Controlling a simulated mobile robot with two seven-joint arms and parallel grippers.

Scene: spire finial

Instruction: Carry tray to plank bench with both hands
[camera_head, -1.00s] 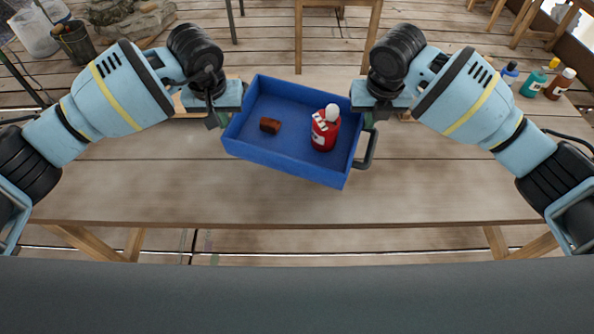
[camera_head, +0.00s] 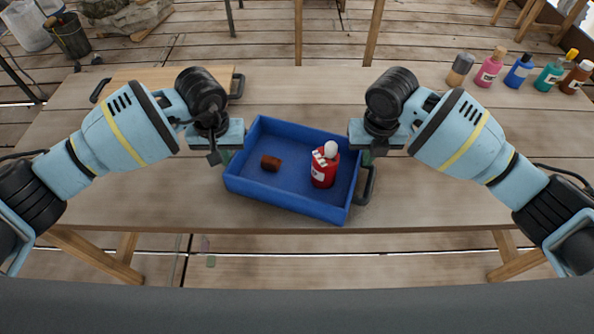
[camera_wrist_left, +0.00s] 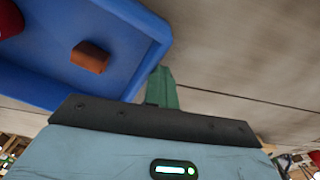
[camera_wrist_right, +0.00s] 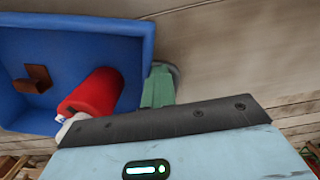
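The blue tray (camera_head: 290,207) is in front of me, level or nearly so, between my two grippers. It holds a red bottle with a white top (camera_head: 323,168) and a small brown block (camera_head: 270,163). My left gripper (camera_head: 226,155) is at the tray's left end; the left handle is hidden. My right gripper (camera_head: 367,157) is shut on the dark right handle (camera_head: 368,187), partly hidden by it. The wrist views show green fingers beside the tray walls, at the left (camera_wrist_left: 162,88) and right (camera_wrist_right: 157,88). I cannot tell whether the tray touches the tabletop.
A plank table (camera_head: 180,205) lies under the tray, which is near its front edge. A wooden board with dark handles (camera_head: 165,77) lies at the back left. Several bottles (camera_head: 520,70) stand at the back right. The table's right side is mostly clear.

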